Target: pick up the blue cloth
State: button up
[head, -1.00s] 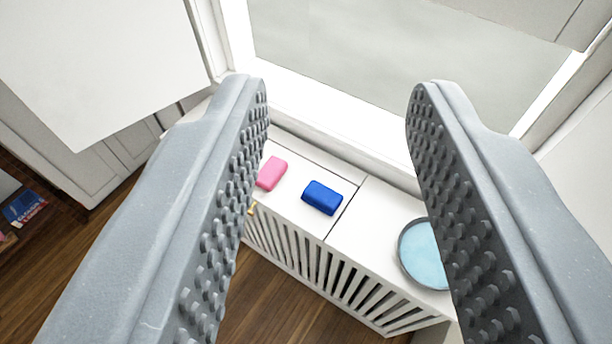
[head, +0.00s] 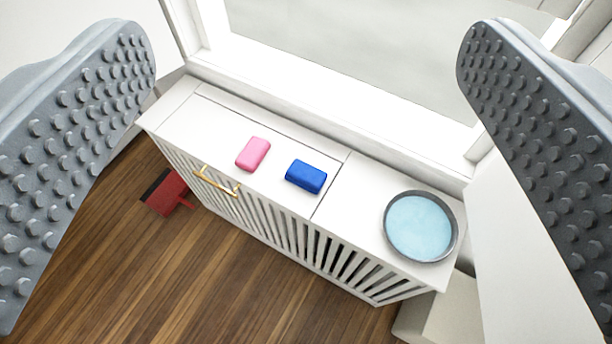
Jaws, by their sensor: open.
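A small blue block-shaped item (head: 306,177), which fits the blue cloth by colour, lies on top of the white slatted cabinet (head: 365,205), near its middle. It looks like a rounded, folded or solid block. My gripper (head: 308,50) is wide open and empty. Its two grey studded fingers stand at the left and right edges of the head view, well apart from the blue item, which shows between them further off. Nothing hides the blue item.
A pink block (head: 253,154) lies just left of the blue one. A round grey-rimmed dish with a light blue inside (head: 421,227) stands at the cabinet's right. A window (head: 380,60) rises behind. A red dustpan-like thing (head: 167,192) lies on the wooden floor (head: 190,270).

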aim_at(308, 177)
jog(key=u, duration=2.75)
jog(key=k, duration=0.85)
jog(key=z, duration=1.4)
jog(key=i, duration=1)
jog(key=z, duration=0.1)
